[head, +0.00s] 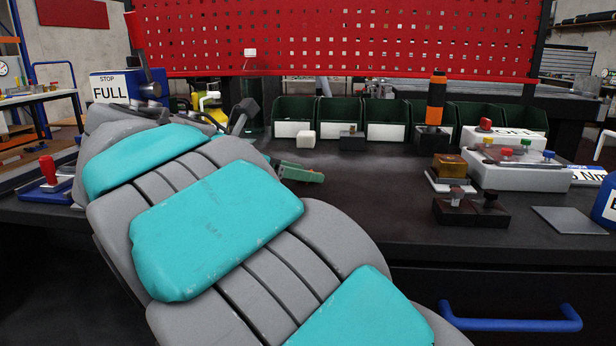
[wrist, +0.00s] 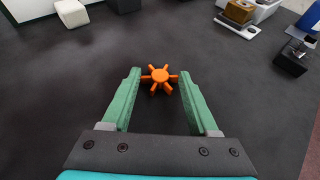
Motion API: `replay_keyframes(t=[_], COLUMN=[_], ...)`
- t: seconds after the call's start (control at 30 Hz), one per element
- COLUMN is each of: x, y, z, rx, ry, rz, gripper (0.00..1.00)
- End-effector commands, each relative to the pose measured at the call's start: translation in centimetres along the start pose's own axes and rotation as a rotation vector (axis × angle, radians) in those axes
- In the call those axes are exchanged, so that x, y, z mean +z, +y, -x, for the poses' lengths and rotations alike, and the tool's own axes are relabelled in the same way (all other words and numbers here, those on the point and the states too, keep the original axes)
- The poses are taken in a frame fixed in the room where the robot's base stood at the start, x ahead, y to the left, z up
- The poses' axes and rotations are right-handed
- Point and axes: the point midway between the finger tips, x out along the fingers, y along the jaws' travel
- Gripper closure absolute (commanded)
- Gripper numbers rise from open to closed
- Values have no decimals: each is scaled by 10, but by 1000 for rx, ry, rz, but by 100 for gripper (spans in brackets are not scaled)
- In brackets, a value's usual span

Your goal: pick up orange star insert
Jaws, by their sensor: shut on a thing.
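The orange star insert (wrist: 160,76) is a small round hub with several short arms. It lies between the green fingertips of my gripper (wrist: 160,73) in the wrist view, with the dark tabletop behind it. My gripper is shut on it. Whether it touches the table is hard to tell. In the head view my gripper (head: 302,173) shows as a green tip low over the table, just past my arm. The star is hidden there.
A white cube (head: 305,139) and a dark block (head: 352,139) stand beyond my gripper, before green bins (head: 386,118). To the right are a gold cube (head: 450,166), a black block with knobs (head: 470,210) and a white button box (head: 520,175). The table between is clear.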

Motion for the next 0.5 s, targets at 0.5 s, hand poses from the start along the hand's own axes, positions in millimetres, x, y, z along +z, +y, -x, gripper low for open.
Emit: replay_keyframes(t=[0.5], x=[16], y=[0], z=[6], rx=[0], ry=[0], rz=[-5], gripper=[100])
